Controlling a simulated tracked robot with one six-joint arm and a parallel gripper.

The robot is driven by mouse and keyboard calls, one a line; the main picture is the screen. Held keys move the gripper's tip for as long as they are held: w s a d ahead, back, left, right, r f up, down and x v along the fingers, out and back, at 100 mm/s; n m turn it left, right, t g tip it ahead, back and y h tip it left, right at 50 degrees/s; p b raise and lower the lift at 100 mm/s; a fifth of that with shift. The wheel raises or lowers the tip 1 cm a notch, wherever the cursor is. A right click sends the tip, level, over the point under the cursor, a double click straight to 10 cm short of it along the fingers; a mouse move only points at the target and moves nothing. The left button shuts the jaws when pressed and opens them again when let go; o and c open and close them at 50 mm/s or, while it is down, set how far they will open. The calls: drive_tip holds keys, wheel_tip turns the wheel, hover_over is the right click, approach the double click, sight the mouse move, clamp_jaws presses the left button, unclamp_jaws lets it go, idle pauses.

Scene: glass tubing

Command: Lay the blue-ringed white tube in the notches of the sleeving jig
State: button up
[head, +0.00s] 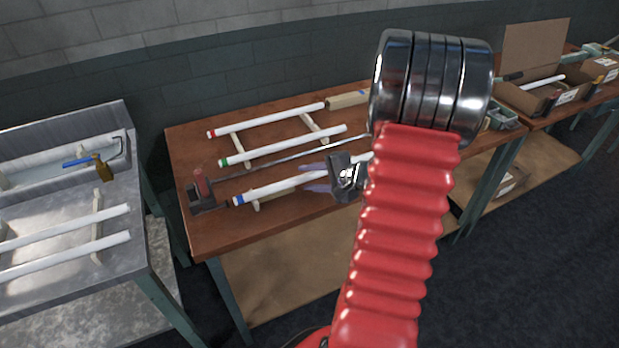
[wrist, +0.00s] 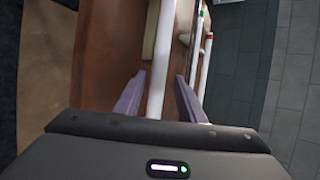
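The blue-ringed white tube (head: 268,190) lies slantwise along the front of the brown table, its blue ring at the left end. A pale wooden rest (head: 255,203) is under its left part. My gripper (head: 306,178) is at the tube's right half, with purple fingers on either side of it. In the wrist view my gripper (wrist: 160,76) is open, and the white tube (wrist: 161,55) runs between the fingers with gaps beside it. A dark block with a red post (head: 203,190) and a thin steel rod stands at the table's left; I cannot tell whether this is the sleeving jig.
A green-ringed tube (head: 280,145) and a red-ringed tube (head: 265,120) lie behind on pale rests. Boxes (head: 545,97) stand at the right. My arm hides part of the table.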

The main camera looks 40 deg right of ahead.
drive_tip(key=shift+r, duration=0.1)
drive_tip(key=shift+r, duration=0.5)
drive_tip(key=v, duration=1.2)
idle(0.4)
drive_tip(key=w+a+r+n+g+y, duration=0.1)
drive_tip(key=a+r+n+g, duration=0.2)
drive_tip(key=a, duration=0.8)
drive_tip(key=w+a+r+n+g+y, duration=0.1)
drive_tip(key=a+n+g+y, duration=0.1)
drive_tip(key=a+n, duration=0.6)
drive_tip(key=s+a+r+n+h, duration=0.2)
drive_tip(key=s+a+r+n, duration=0.1)
drive_tip(key=a, duration=0.4)
drive_tip(key=s+a+r+n+g+h, duration=0.1)
drive_tip(key=s+a+r+n+h, duration=0.2)
drive_tip(key=a, duration=0.4)
drive_tip(key=shift+s+a+n, duration=0.35)
drive_tip(key=shift+s+n, duration=0.55)
drive_tip(key=shift+s, duration=0.3)
